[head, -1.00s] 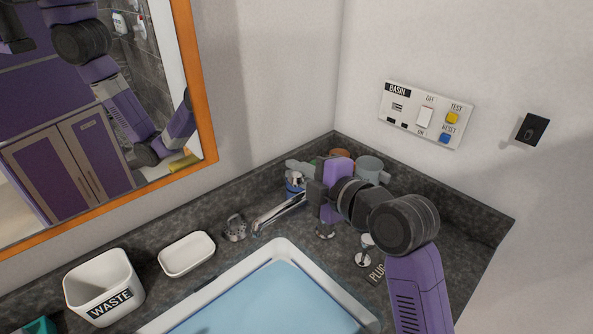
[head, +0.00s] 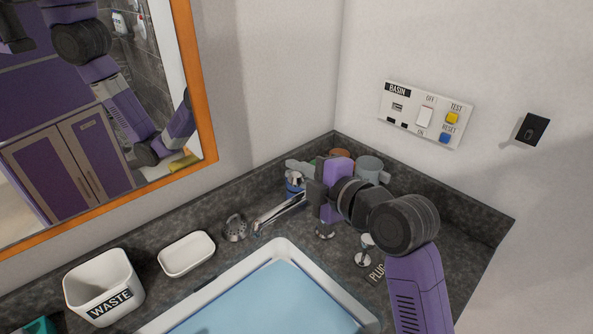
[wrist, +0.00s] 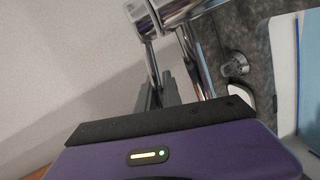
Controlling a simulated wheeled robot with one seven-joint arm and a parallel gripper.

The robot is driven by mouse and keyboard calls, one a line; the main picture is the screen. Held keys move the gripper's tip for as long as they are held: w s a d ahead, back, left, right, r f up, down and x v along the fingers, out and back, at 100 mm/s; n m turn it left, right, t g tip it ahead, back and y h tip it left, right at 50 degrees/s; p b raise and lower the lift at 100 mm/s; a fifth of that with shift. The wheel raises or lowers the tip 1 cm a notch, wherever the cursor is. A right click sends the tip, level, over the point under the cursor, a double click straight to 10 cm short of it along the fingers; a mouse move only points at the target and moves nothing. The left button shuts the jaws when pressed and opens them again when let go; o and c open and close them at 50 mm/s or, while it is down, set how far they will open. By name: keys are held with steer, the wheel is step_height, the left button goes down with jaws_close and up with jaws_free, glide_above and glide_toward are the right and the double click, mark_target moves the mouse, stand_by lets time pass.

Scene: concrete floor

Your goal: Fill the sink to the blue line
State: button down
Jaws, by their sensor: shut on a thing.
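The white sink (head: 362,314) is at the bottom of the head view and holds light blue water (head: 275,300). A darker blue edge shows along its inner wall; I cannot tell exactly how the water stands against it. The chrome tap (head: 279,211) reaches over the counter toward the sink; its base is hidden behind my gripper. My gripper (head: 312,195) is at the tap's right end. In the wrist view my gripper (wrist: 165,92) is shut on the thin chrome tap lever (wrist: 151,62), below the tap's thick body (wrist: 160,10).
A plug knob (head: 364,250) with a PLUG label stands right of the sink. A white soap dish (head: 187,254), a metal drain piece (head: 236,228) and a WASTE bin (head: 104,287) are on the left. A grey mug (head: 371,168) stands behind my arm. A BASIN switch panel (head: 425,114) is on the wall.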

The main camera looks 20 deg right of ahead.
steer(key=shift+a, duration=0.25)
steer(key=shift+d+r+m+y+p, duration=0.2)
steer(key=shift+r+m+y+p, duration=0.3)
steer(key=shift+r+m, duration=0.5)
steer(key=c, duration=1.5)
jaws_free()
steer(key=shift+d, duration=0.1)
steer(key=b+v, duration=0.1)
steer(key=v, duration=0.6)
steer(key=shift+s+b, duration=0.25)
steer(key=shift+b, duration=0.05)
